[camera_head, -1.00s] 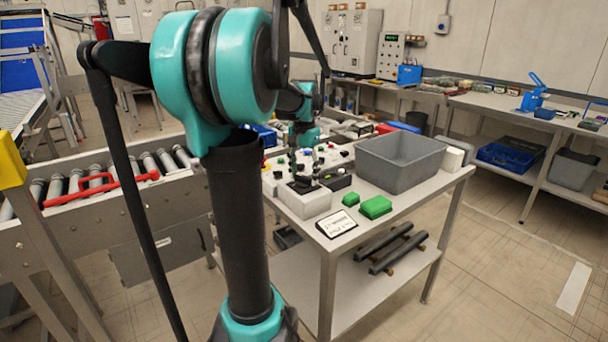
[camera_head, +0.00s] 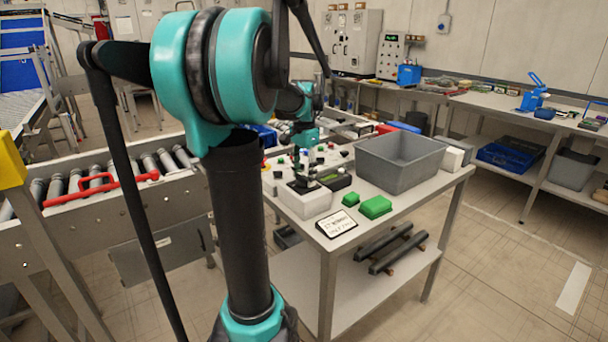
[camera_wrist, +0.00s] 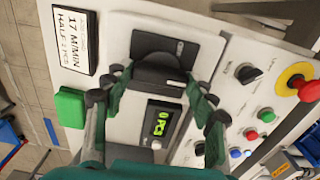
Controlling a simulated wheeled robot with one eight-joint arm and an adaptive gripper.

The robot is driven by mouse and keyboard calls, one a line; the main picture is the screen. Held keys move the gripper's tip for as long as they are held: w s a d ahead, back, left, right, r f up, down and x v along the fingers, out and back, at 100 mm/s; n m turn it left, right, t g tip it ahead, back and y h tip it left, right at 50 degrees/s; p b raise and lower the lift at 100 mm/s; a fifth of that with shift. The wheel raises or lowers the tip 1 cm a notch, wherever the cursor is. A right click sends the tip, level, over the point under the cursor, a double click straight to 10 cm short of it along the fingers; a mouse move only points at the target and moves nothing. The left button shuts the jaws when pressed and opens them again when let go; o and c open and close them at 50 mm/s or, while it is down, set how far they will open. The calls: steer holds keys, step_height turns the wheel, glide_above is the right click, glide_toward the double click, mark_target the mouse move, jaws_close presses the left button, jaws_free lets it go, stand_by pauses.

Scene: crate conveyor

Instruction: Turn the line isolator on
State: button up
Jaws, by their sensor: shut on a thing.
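The line isolator appears to be the black rotary handle (camera_wrist: 158,76) on a white box with a black plate, in the wrist view. In the head view the white box (camera_head: 308,204) stands at the near left corner of the table. My gripper (camera_wrist: 155,84) has its dark fingertips on either side of the handle and is shut on it. In the head view my gripper (camera_head: 304,182) is small and low over the box, and the handle is hidden there. I cannot read any on or off marking.
A counter display (camera_wrist: 162,124) reads 0 PCS beside the box. A panel holds a black knob (camera_wrist: 248,73), small buttons and a red emergency stop (camera_wrist: 308,90). A grey bin (camera_head: 400,170), green blocks (camera_head: 375,207) and a sign (camera_head: 337,224) share the table.

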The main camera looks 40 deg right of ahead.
mark_target(304, 176)
steer(key=o, duration=1.2)
steer(key=shift+c, duration=0.2)
step_height(304, 176, up, 12)
stand_by(0.3)
